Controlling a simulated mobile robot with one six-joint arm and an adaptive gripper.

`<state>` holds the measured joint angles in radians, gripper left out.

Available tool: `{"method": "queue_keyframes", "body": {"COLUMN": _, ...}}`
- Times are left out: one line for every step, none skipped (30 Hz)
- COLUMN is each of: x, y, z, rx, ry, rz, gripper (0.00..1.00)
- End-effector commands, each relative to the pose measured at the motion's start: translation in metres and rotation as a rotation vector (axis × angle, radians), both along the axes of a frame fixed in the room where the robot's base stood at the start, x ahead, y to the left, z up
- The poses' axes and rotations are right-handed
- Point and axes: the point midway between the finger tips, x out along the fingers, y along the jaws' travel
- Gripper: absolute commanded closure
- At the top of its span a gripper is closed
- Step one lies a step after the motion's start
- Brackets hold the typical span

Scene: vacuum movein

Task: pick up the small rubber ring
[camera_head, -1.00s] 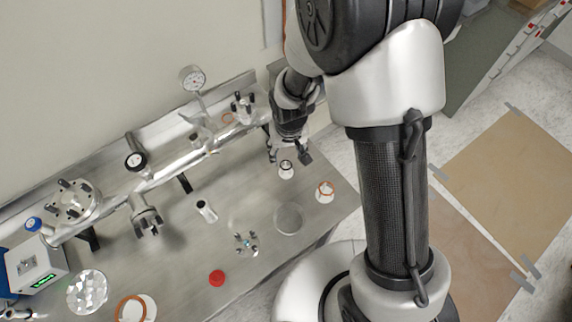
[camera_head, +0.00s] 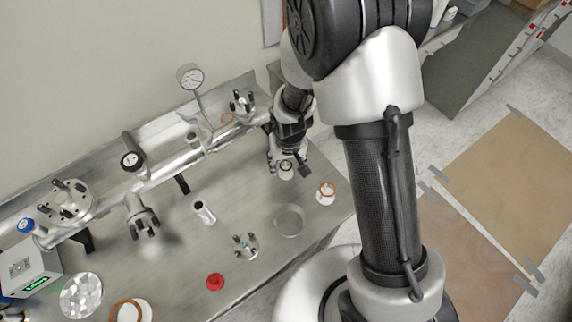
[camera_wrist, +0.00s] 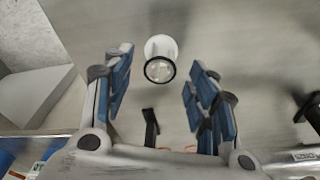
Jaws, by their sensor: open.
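The small rubber ring (camera_wrist: 160,82) is black and lies over the front part of a small white round piece (camera_wrist: 160,45) on the bench. In the wrist view it is centred between the fingers, with a gap on both sides. My gripper (camera_wrist: 158,68) is open, its blue-padded fingers on either side of the ring and holding nothing. In the head view my gripper (camera_head: 287,169) is low over the bench's right part, and the ring shows only as a small dark detail between its fingers. I cannot tell the exact height of the fingertips.
An orange ring on a white piece (camera_head: 326,193) lies right of my gripper. A glass dish (camera_head: 289,220), a red cap (camera_head: 215,282) and a metal cylinder (camera_head: 204,212) lie toward the front. A long pipe (camera_head: 165,172) with a gauge (camera_head: 190,76) runs behind, close to the arm.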

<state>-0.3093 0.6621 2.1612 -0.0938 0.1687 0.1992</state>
Motion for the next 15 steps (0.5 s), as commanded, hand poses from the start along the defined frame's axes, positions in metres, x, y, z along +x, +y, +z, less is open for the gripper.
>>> {"method": "queue_keyframes", "body": {"x": 0.0, "y": 0.0, "z": -0.0013, "rx": 0.0, "ry": 0.0, "rz": 0.0, "gripper": 0.47}}
{"method": "queue_keyframes", "body": {"x": 0.0, "y": 0.0, "z": -0.0017, "rx": 0.0, "ry": 0.0, "rz": 0.0, "gripper": 0.47}}
{"method": "queue_keyframes", "body": {"x": -0.0001, "y": 0.0, "z": -0.0021, "rx": 0.0, "ry": 0.0, "rz": 0.0, "gripper": 0.47}}
{"method": "queue_keyframes", "body": {"x": 0.0, "y": 0.0, "z": -0.0023, "rx": 0.0, "ry": 0.0, "rz": 0.0, "gripper": 0.47}}
{"method": "queue_keyframes", "body": {"x": 0.0, "y": 0.0, "z": -0.0024, "rx": 0.0, "ry": 0.0, "rz": 0.0, "gripper": 0.47}}
{"method": "queue_keyframes", "body": {"x": 0.0, "y": 0.0, "z": -0.0024, "rx": 0.0, "ry": 0.0, "rz": 0.0, "gripper": 0.47}}
{"method": "queue_keyframes", "body": {"x": 0.0, "y": 0.0, "z": -0.0023, "rx": 0.0, "ry": 0.0, "rz": 0.0, "gripper": 0.47}}
{"method": "queue_keyframes", "body": {"x": -0.0001, "y": 0.0, "z": -0.0022, "rx": 0.0, "ry": 0.0, "rz": 0.0, "gripper": 0.47}}
{"method": "queue_keyframes", "body": {"x": -0.0001, "y": 0.0, "z": -0.0021, "rx": 0.0, "ry": 0.0, "rz": 0.0, "gripper": 0.47}}
{"method": "queue_keyframes", "body": {"x": -0.0001, "y": 0.0, "z": -0.0021, "rx": 0.0, "ry": 0.0, "rz": 0.0, "gripper": 0.47}}
{"method": "queue_keyframes", "body": {"x": -0.0001, "y": 0.0, "z": -0.002, "rx": 0.0, "ry": 0.0, "rz": 0.0, "gripper": 0.47}}
{"method": "queue_keyframes", "body": {"x": -0.0001, "y": 0.0, "z": -0.002, "rx": 0.0, "ry": 0.0, "rz": 0.0, "gripper": 0.47}}
{"method": "queue_keyframes", "body": {"x": 0.0, "y": 0.0, "z": -0.002, "rx": 0.0, "ry": 0.0, "rz": 0.0, "gripper": 0.48}}
{"method": "queue_keyframes", "body": {"x": 0.0, "y": 0.0, "z": -0.002, "rx": 0.0, "ry": 0.0, "rz": 0.0, "gripper": 0.5}}
{"method": "queue_keyframes", "body": {"x": 0.0, "y": 0.0, "z": -0.002, "rx": 0.0, "ry": 0.0, "rz": 0.0, "gripper": 0.53}}
